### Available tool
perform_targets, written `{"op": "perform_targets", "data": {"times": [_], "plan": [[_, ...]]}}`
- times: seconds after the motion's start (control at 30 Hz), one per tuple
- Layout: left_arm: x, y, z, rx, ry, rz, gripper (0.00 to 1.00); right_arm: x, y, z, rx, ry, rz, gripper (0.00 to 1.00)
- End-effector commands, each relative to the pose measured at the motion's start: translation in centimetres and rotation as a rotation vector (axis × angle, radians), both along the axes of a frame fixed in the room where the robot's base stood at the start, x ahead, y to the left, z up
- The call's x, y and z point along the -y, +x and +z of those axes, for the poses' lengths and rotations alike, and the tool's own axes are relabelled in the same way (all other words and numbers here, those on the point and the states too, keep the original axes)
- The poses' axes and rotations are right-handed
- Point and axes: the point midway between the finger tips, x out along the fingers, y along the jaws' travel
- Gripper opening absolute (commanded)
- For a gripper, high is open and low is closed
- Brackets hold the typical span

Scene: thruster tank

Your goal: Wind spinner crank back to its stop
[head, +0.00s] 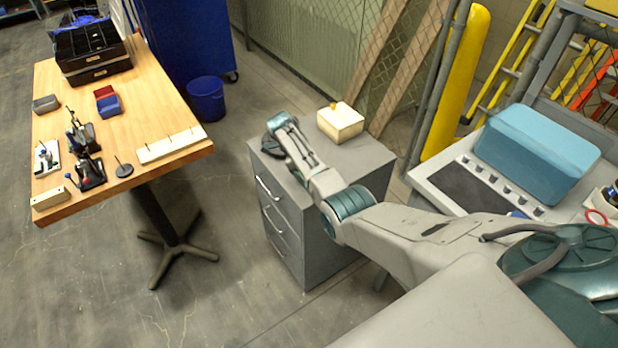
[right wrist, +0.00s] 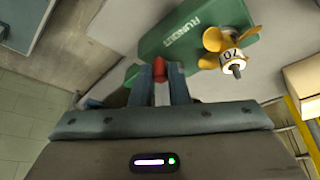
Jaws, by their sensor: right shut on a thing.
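In the right wrist view, the spinner is a green housing (right wrist: 180,40) with white lettering, and a yellow propeller (right wrist: 228,42) with a white lettered hub on its right. A red crank knob (right wrist: 160,69) sits between the fingertips of my right gripper (right wrist: 160,74), which is shut on it. The crank's arm is mostly hidden by the fingers, so its angle and its stop cannot be read. In the head view, my right arm reaches over the grey drawer cabinet (head: 300,235), and I cannot make out the spinner there. My left gripper is not in view.
A cream box (head: 341,124) with a small orange thing on it stands on the cabinet beside my right arm. A wooden workbench (head: 150,100) with tools is at the left. A blue bin (head: 206,98) stands between. A blue case (head: 535,155) lies at the right.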

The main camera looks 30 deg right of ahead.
Motion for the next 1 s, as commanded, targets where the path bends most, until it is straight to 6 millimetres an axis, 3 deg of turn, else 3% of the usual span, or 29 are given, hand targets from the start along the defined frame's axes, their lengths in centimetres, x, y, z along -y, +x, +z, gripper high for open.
{"op": "perform_targets", "data": {"times": [0.23, 0.77, 0.8, 0.9, 1.0], "plan": [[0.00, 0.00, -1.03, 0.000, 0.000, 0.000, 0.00, 0.10, 0.38, 0.01, 0.002, -0.002, -0.085, 0.00], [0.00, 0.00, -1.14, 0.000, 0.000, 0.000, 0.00, 0.12, 0.45, 0.14, 0.004, -0.001, -0.109, 0.00], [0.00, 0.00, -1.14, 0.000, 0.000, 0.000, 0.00, 0.12, 0.45, 0.14, 0.004, -0.001, -0.108, 0.19], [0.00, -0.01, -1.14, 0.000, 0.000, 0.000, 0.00, 0.10, 0.43, 0.10, 0.002, -0.002, -0.108, 0.37], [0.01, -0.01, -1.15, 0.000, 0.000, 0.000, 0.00, 0.07, 0.41, 0.07, 0.001, -0.001, -0.108, 0.37]]}}
